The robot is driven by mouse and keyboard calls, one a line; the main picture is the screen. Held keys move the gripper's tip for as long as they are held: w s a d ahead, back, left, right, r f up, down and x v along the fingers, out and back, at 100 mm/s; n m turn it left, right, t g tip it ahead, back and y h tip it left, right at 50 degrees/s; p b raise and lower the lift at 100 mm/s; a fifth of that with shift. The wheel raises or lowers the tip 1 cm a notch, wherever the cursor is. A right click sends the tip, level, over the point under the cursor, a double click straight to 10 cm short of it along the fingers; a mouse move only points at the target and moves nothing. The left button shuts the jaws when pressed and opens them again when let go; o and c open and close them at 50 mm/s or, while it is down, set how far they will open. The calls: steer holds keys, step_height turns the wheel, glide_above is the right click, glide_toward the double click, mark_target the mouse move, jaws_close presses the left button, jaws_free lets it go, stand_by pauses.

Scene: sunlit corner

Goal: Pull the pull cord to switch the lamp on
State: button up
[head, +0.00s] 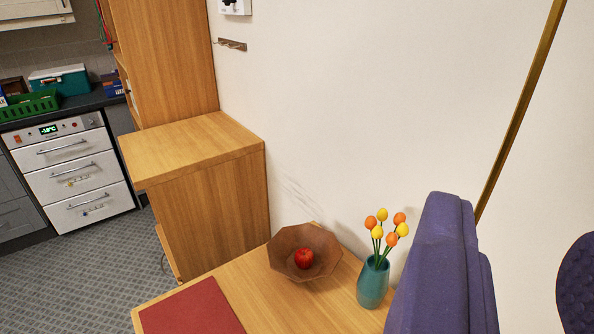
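No pull cord and no lamp shade show in the head view. A slanting brass-coloured pole (520,115) runs from the top edge down in front of the white wall at the right. Its lower end is hidden behind a purple padded shape. I cannot tell whether the pole belongs to the lamp.
The wooden table (245,290) holds a bowl (283,258) with an apple (303,257), a teal vase (373,283) of flowers and a red mat (190,310).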

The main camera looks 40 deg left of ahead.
mark_target(488, 190)
steer(key=x, duration=0.7)
steer(key=shift+a+p, duration=0.25)
steer(key=shift+p, duration=0.15)
jaws_close()
steer(key=shift+d+f+b, duration=0.1)
steer(key=shift+f+b, duration=1.15)
steer(key=shift+b, duration=0.45)
steer(key=shift+o, duration=0.4)
jaws_free()
